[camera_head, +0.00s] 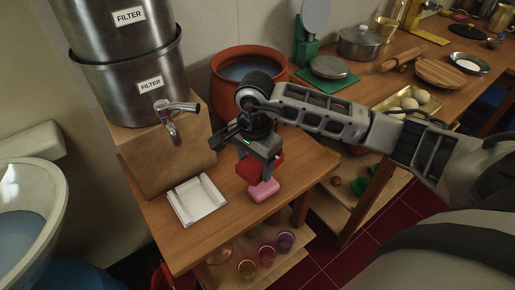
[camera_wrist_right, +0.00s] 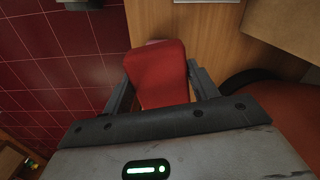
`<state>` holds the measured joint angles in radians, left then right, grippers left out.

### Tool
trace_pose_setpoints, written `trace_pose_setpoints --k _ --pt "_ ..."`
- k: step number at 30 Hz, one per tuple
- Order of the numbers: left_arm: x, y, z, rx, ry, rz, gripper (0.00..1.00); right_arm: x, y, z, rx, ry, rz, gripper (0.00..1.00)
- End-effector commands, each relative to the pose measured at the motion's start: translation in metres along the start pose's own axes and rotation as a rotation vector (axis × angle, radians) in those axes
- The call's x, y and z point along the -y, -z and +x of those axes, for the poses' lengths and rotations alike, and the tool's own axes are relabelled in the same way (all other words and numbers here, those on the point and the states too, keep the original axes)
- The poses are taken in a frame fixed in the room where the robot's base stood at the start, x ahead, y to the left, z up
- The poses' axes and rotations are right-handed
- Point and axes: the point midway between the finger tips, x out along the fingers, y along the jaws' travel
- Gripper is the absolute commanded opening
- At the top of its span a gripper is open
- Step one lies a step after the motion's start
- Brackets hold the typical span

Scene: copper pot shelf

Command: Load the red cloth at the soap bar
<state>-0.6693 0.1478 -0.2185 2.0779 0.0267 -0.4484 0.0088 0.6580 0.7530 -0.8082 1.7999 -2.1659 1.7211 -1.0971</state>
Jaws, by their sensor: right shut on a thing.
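The red cloth (camera_head: 248,171) is held in my right gripper (camera_head: 262,160), which is shut on it. In the right wrist view the red cloth (camera_wrist_right: 160,75) fills the space between the two fingers (camera_wrist_right: 160,85). The pink soap bar (camera_head: 264,190) lies on the wooden table near its front right edge, just below the cloth in the head view. Only a sliver of the soap (camera_wrist_right: 155,42) shows past the cloth in the wrist view. I cannot tell whether cloth and soap touch. My left gripper is not in view.
A white tray (camera_head: 197,201) lies left of the soap on the table. A wooden block (camera_head: 168,150) carries the steel filter tank (camera_head: 125,83) with its tap. An orange pot (camera_head: 225,88) stands behind my gripper. Several coloured cups sit on the shelf below.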

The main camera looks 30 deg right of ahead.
Motion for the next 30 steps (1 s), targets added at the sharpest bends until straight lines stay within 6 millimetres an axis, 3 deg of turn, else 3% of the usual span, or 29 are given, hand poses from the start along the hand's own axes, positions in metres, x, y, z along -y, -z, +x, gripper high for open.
trace_pose_setpoints --k 3,6,24,30 --pt "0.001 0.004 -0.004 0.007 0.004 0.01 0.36 -0.004 0.007 0.004 -0.006 -0.01 0.152 0.4" --pt "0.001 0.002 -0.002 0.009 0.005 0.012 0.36 -0.004 0.009 0.009 -0.009 -0.01 0.196 0.4" --pt "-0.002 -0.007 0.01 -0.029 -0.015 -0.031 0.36 -0.004 0.01 0.063 -0.008 -0.009 0.195 0.4" --pt "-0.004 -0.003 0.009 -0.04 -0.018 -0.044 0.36 -0.004 0.01 0.068 -0.01 -0.008 0.194 0.4"
